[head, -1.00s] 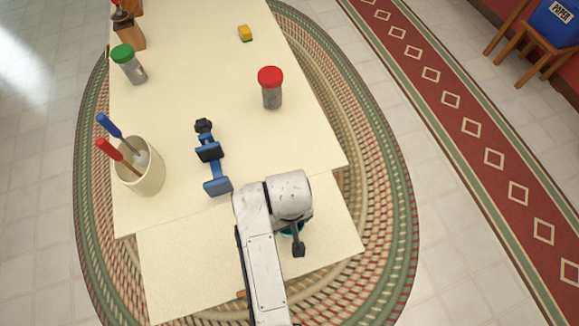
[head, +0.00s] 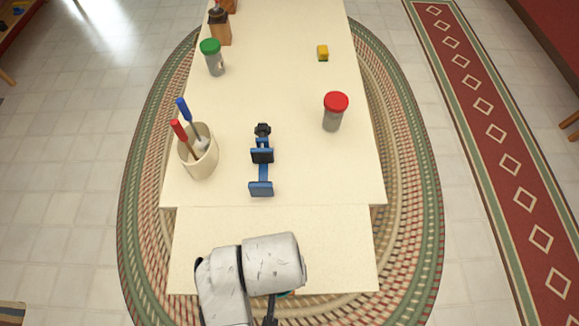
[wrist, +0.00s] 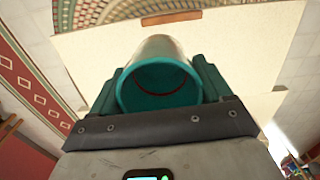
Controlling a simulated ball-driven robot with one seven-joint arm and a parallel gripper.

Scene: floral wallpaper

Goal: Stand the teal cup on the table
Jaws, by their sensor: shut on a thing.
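The teal cup (wrist: 160,85) is between the two dark fingers of my gripper (wrist: 158,78) in the wrist view. The fingers are shut on its sides. Its round open mouth faces the wrist camera and its body points away toward the cream table (wrist: 245,60). In the head view my white arm hides most of the cup; a sliver of teal (head: 284,294) shows at the front edge of the table (head: 335,235). My gripper (head: 270,308) is mostly hidden there too. I cannot tell whether the cup touches the table.
The front section of the table is bare. Behind it are a blue stand-like object (head: 261,172), a utensil crock (head: 200,160), a red-lidded shaker (head: 333,114), a green-lidded shaker (head: 213,60), a brown grinder (head: 220,28) and a yellow block (head: 323,53). A braided rug (head: 410,220) surrounds the table.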

